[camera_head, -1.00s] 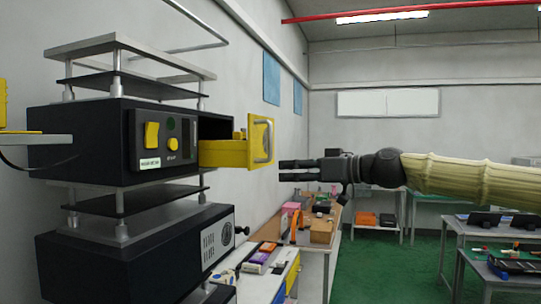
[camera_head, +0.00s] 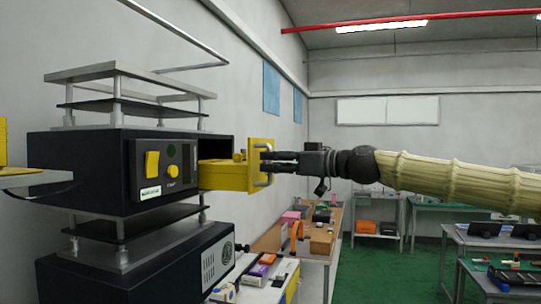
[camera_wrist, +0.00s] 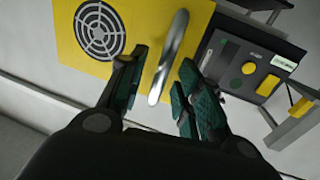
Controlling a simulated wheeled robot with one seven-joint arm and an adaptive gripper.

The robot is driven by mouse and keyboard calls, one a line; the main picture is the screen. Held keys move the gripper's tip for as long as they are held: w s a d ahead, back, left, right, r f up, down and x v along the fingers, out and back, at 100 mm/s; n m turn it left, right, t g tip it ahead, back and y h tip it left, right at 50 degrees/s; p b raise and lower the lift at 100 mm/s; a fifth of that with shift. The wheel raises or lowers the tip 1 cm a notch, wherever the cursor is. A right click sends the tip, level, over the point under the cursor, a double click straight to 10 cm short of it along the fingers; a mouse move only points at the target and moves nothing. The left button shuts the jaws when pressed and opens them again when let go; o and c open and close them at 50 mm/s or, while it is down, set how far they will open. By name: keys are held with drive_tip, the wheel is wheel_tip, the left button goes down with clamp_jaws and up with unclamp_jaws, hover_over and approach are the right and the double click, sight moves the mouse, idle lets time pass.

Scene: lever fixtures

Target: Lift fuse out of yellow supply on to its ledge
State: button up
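The yellow supply is a black unit (camera_head: 80,165) with a yellow switch and knob on its front panel, in the head view. A yellow drawer-like module (camera_head: 225,176) sticks out of its open right side; I take this to be the fuse. Its yellow end plate (camera_head: 257,155) carries a metal handle (camera_head: 267,165). My gripper (camera_head: 272,162) is at that handle. In the wrist view the silver handle (camera_wrist: 169,58) runs between the two open fingers of my gripper (camera_wrist: 160,85), with gaps beside it. The module's inner end is hidden inside the unit.
Thin shelf plates (camera_head: 125,72) on posts stand above and below the unit. A second black unit (camera_head: 140,265) sits below. A bench (camera_head: 315,250) with small items stands behind, under my gripper. The air to the right of the plate is free except for my arm.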

drive_tip(key=shift+w+a, duration=0.35)
drive_tip(key=shift+a, duration=0.25)
drive_tip(key=shift+c, duration=0.2)
clamp_jaws()
drive_tip(key=shift+d, duration=0.1)
drive_tip(key=shift+b+v, duration=0.85)
drive_tip(key=shift+b, duration=0.35)
drive_tip(key=shift+w+d, duration=0.15)
